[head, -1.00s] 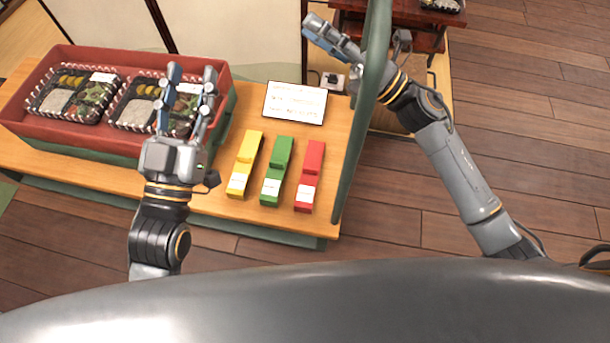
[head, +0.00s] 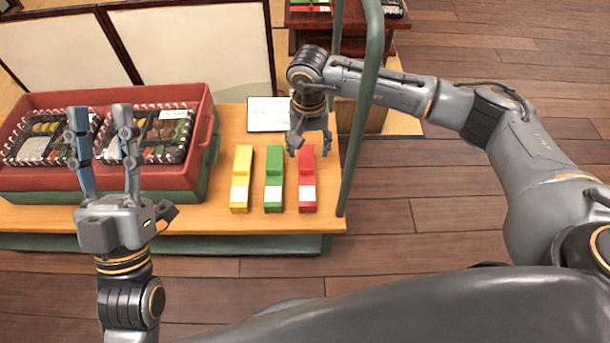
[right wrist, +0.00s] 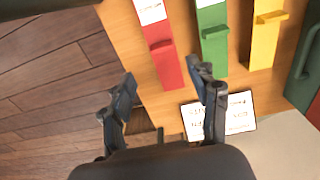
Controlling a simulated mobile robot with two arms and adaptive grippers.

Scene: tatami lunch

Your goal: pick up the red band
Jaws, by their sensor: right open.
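The red band (head: 307,180) with a white label lies on the wooden table (head: 225,219), at the right end of a row beside the green band (head: 274,180) and the yellow band (head: 242,180). My right gripper (head: 310,150) points down just above the red band's far end, open and empty. In the right wrist view the red band (right wrist: 162,55) lies ahead between the open fingers (right wrist: 163,90), apart from them. My left gripper (head: 103,112) is raised in front of the red crate, its fingers apart with nothing between them.
A red crate (head: 185,183) with packed lunch boxes (head: 155,135) stands at the left. A white card (head: 268,114) lies behind the bands. A green rail (head: 362,120) runs up at the table's right edge. A dark shelf (head: 305,38) stands behind.

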